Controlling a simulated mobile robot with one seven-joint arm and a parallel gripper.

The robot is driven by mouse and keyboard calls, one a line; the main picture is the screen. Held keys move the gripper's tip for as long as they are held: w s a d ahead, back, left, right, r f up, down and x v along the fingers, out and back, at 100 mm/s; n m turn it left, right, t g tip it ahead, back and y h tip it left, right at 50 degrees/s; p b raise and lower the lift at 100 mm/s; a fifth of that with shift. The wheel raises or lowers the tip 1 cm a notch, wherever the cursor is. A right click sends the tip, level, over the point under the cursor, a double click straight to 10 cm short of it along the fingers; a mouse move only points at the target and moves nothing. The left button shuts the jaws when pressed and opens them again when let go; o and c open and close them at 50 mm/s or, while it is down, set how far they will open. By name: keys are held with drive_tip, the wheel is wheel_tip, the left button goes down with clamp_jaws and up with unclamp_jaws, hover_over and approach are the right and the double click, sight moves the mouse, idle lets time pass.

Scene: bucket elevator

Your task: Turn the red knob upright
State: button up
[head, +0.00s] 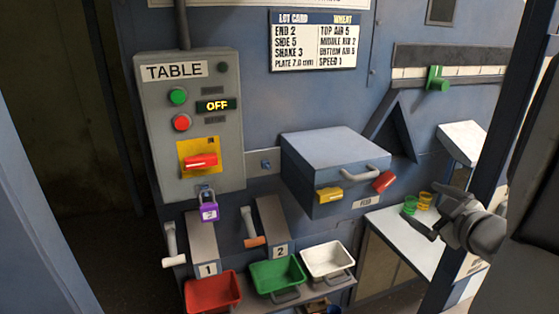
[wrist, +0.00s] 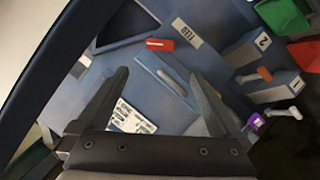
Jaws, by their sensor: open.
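A red knob (head: 200,161) sits on a yellow plate on the grey TABLE box and lies nearly level. A second red handle (head: 384,181) sits tilted at the right of the blue feed box's front; a red handle beside the feed label also shows in the wrist view (wrist: 160,44). My gripper (head: 424,206) is to the right of the feed box, apart from both red parts. In the wrist view its two fingers (wrist: 158,76) are spread with nothing held between them.
A purple padlock (head: 209,212) hangs below the TABLE box's knob. A yellow handle (head: 329,195) is on the feed box. Red (head: 212,306), green (head: 291,263) and white (head: 340,262) bins stand below. A dark blue post rises beside my arm.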

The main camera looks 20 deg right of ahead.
sight(386, 184)
drive_tip(key=b+x, duration=0.2)
drive_tip(key=x, duration=1.5)
drive_tip(key=shift+s, duration=0.1)
drive_tip(key=c, duration=1.2)
drive_tip(key=shift+b, duration=0.45)
